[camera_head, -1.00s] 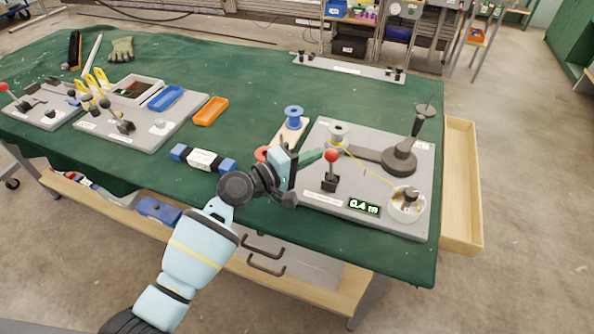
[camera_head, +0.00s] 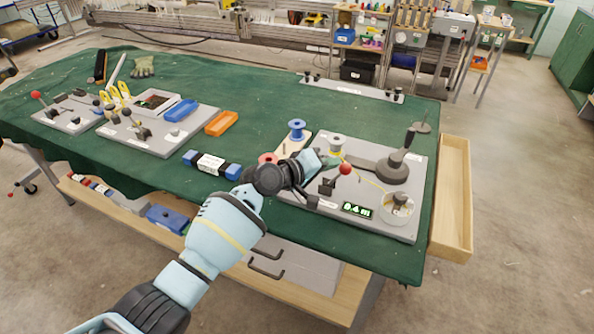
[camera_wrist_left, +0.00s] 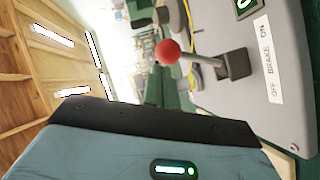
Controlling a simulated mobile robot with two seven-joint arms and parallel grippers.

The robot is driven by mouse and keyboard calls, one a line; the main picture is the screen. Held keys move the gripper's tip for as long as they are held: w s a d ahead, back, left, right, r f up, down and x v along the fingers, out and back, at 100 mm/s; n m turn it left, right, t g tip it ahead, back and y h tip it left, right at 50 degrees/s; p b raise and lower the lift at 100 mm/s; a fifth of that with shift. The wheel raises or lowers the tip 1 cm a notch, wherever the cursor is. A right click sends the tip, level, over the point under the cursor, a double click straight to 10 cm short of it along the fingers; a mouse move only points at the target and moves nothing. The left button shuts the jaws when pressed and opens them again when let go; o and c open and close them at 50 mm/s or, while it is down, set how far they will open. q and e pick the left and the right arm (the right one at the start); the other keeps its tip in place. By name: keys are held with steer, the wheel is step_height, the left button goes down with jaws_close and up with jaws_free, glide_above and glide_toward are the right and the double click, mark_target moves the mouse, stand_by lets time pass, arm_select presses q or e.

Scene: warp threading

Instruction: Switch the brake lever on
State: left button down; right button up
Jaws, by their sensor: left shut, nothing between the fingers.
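The brake lever (camera_head: 345,169) has a red ball knob and rises from a dark bracket on the grey board (camera_head: 376,221) at the right of the table. In the head view it tilts to the right. The left wrist view shows the knob (camera_wrist_left: 167,51), the stem and the bracket (camera_wrist_left: 235,60) beside a label (camera_wrist_left: 268,60) reading OFF, BRAKE, ON; the stem leans slightly toward the ON end. My left gripper (camera_head: 327,163) is shut and empty, just left of the knob. I cannot tell whether it touches the lever. My right gripper is not in view.
The board also carries a spool (camera_head: 336,147) with yellow thread, a dark-handled crank (camera_head: 393,170), a round disc (camera_head: 397,208) and a green display (camera_head: 357,210). A blue spool (camera_head: 297,130) stands to the left. A wooden drawer (camera_head: 455,190) sticks out at the right.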

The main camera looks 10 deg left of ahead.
arm_select(q)
steer(key=shift+s+d, duration=0.15)
steer(key=shift+d, duration=0.35)
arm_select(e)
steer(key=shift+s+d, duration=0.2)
arm_select(q)
steer(key=shift+d, duration=0.1)
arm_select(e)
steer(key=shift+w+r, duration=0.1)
